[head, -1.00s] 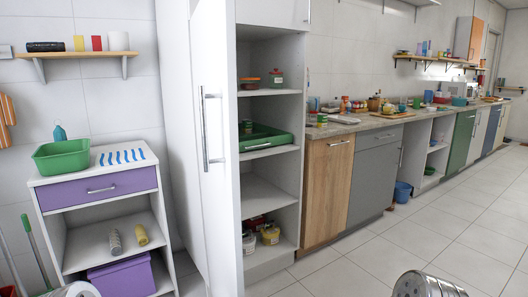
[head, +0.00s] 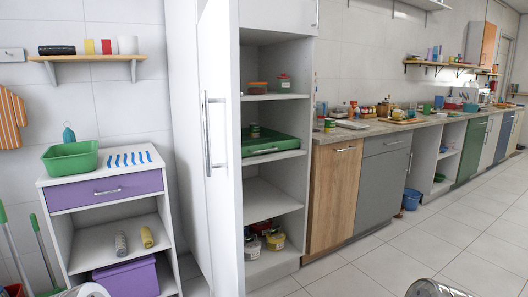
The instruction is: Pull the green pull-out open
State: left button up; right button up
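A green pull-out tray (head: 284,147) with a bar handle on its front sits on a middle shelf of the tall open cabinet (head: 300,190). A small can (head: 254,131) stands on or in it at the left. It appears pushed in. A green front (head: 471,150) also shows in the counter row at the far right, flush with its neighbours. Neither of my grippers is in view. Only rounded silver parts of my arms show at the bottom edge, far from both green things.
The tall white door (head: 220,150) with a long handle stands open left of the shelves. A purple-drawer cart (head: 107,190) bears a green bin (head: 70,161). A blue bucket (head: 411,199) stands by the counter. Open tiled floor (head: 400,257) lies at the right.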

aim_at(270, 140)
jog(key=i+l+u, duration=0.1)
jog(key=l, duration=0.3)
jog(key=i+l+u, duration=0.1)
jog(key=l, duration=0.3)
jog(key=i+l+u, duration=0.1)
jog(key=l, duration=0.3)
jog(key=i+l+u, duration=0.1)
jog(key=l, duration=0.3)
jog(key=i+l+u, duration=0.15)
jog(key=l, duration=0.25)
jog(key=i+l+u, duration=0.15)
jog(key=l, duration=0.3)
jog(key=l+u, duration=0.2)
jog(key=l, duration=0.2)
